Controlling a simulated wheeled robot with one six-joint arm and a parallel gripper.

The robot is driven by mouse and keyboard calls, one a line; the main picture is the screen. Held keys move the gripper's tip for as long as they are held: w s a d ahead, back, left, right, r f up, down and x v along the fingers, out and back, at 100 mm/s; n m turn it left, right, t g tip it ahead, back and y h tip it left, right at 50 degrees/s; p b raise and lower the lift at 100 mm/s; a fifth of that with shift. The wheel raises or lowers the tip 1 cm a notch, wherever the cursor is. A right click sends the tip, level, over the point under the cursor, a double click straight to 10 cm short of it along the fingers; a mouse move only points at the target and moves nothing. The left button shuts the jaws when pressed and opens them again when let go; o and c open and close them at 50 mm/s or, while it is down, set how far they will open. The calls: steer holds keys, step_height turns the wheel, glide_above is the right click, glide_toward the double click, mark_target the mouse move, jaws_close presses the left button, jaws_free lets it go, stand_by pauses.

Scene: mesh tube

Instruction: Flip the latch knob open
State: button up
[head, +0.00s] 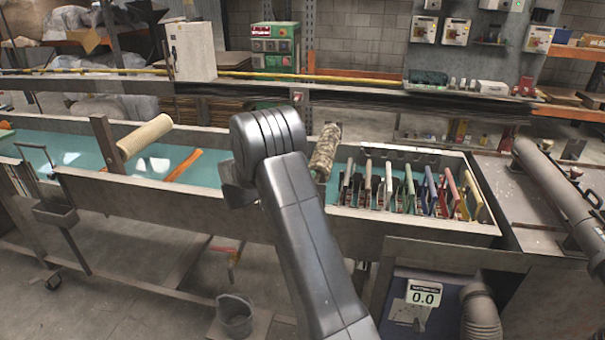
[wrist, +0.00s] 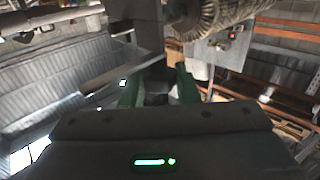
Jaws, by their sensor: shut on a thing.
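My gripper (wrist: 158,80) shows in the wrist view as two green fingers, left and right of the middle. It is shut on a small dark piece (wrist: 156,88), which appears to be the latch knob; its shape and angle are mostly hidden between the fingers. A grey upright bracket (wrist: 148,28) rises just beyond the fingertips. A ribbed mesh tube (wrist: 212,14) runs to the upper right from the bracket. In the head view my arm hides the gripper and the knob, and the mesh tube (head: 325,150) sticks out right of my arm.
A long trough (head: 75,152) of teal liquid runs left, with a cream roller (head: 145,136) over it. A rack of coloured-handled tools (head: 410,190) stands right of my arm. A bucket (head: 236,315) is on the floor below. A large grey pipe (head: 555,185) is at far right.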

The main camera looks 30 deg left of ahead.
steer(key=shift+r, duration=0.2)
steer(key=o, duration=1)
steer(key=shift+w+f, duration=0.1)
steer(key=shift+c, duration=0.2)
steer(key=b+v, duration=0.3)
steer(key=v, duration=1)
steer(key=shift+s+a, duration=0.25)
steer(key=shift+s, duration=0.1)
steer(key=p+x, duration=0.3)
steer(key=x, duration=1.1)
steer(key=shift+s+f, duration=0.1)
